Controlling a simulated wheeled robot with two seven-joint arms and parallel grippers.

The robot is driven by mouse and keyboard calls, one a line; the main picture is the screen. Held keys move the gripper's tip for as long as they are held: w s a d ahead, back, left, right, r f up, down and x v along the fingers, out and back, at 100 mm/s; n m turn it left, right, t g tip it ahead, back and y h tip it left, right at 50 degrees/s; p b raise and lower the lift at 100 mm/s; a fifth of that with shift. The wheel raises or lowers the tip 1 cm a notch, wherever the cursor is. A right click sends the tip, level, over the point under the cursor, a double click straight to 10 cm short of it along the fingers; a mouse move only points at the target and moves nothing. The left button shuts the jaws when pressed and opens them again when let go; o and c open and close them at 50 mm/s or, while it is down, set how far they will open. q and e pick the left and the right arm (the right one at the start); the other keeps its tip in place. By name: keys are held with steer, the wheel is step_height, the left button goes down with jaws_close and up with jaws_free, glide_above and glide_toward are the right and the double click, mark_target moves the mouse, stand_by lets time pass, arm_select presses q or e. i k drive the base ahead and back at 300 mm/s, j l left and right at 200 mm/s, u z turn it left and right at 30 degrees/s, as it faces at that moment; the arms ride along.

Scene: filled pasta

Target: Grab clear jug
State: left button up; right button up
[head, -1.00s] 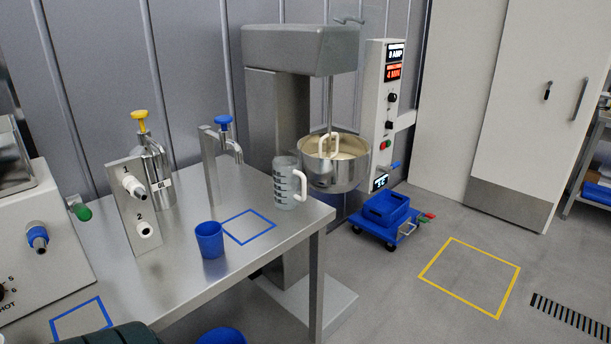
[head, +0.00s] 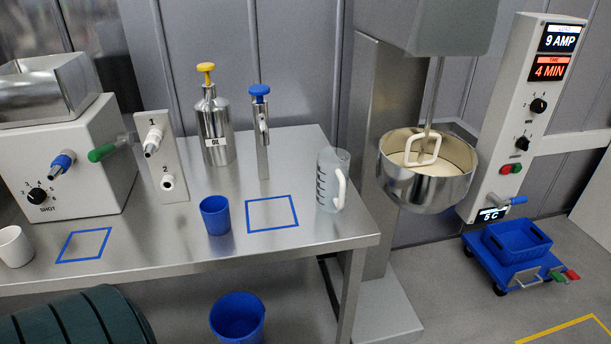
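The clear jug (head: 328,181) stands upright on the steel table (head: 190,243), near its right end. It has dark measuring marks and a white handle on its right side. It stands just right of a blue outlined square (head: 271,213). Neither of my grippers shows in the head view.
A blue cup (head: 215,215), an oil bottle (head: 214,125) with a yellow pump and a blue-topped tap (head: 261,130) stand near the jug. A mixer bowl (head: 425,185) hangs right of the table. A blue bin (head: 238,318) is below. A white mug (head: 15,246) stands far left.

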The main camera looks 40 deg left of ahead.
mark_target(334, 166)
steer(key=i+l+u, duration=0.45)
steer(key=l, duration=0.25)
steer(key=l+u, duration=0.25)
steer(key=i+l, duration=0.05)
steer(key=l, duration=0.05)
